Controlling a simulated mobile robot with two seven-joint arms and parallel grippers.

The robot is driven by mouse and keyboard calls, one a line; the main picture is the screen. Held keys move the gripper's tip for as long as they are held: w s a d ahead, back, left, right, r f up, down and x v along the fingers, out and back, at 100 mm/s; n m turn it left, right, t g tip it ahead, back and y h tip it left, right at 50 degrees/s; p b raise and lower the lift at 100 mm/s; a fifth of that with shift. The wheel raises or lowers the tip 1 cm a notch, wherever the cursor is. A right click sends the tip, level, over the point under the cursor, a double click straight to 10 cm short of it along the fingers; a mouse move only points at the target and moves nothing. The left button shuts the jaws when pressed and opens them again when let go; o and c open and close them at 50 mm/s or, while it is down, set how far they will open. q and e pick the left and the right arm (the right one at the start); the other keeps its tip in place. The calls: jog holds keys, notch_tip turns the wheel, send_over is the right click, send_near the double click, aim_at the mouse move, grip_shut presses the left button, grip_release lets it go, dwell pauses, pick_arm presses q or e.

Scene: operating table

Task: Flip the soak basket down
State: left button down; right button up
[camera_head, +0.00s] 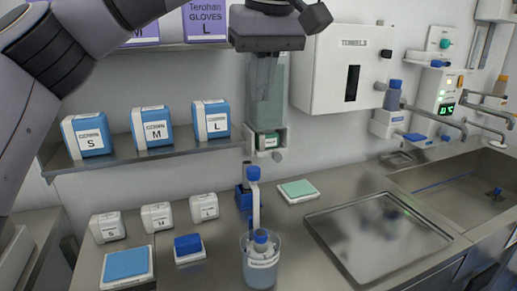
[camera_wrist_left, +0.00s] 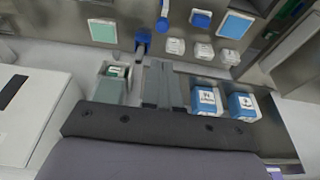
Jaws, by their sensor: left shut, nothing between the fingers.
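A clear container (camera_head: 261,272) stands on the counter at the lower middle of the head view, with blue-capped pieces inside. A white upright stem with a blue top (camera_head: 254,174) rises from it; I take this to be the soak basket's handle. The blue top also shows at the upper edge of the wrist view (camera_wrist_left: 162,25). The basket itself is hard to make out inside the container. My left gripper (camera_head: 264,94) points down, well above the container, in front of the wall dispenser. Its fingers (camera_wrist_left: 159,66) are shut and empty. My right gripper is out of view.
A metal tray (camera_head: 378,235) lies right of the container, before the sink (camera_head: 460,190). White boxes, a blue pad (camera_head: 125,263) and a small blue block (camera_head: 187,244) are at left.

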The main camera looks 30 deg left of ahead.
pick_arm(q)
jog(key=shift+a+r, duration=0.15)
jog(key=shift+r, duration=0.05)
jog(key=b, duration=0.2)
send_near(253, 167)
jog(key=x, duration=0.5)
jog(key=shift+a+f, duration=0.2)
jog(key=shift+f, duration=0.55)
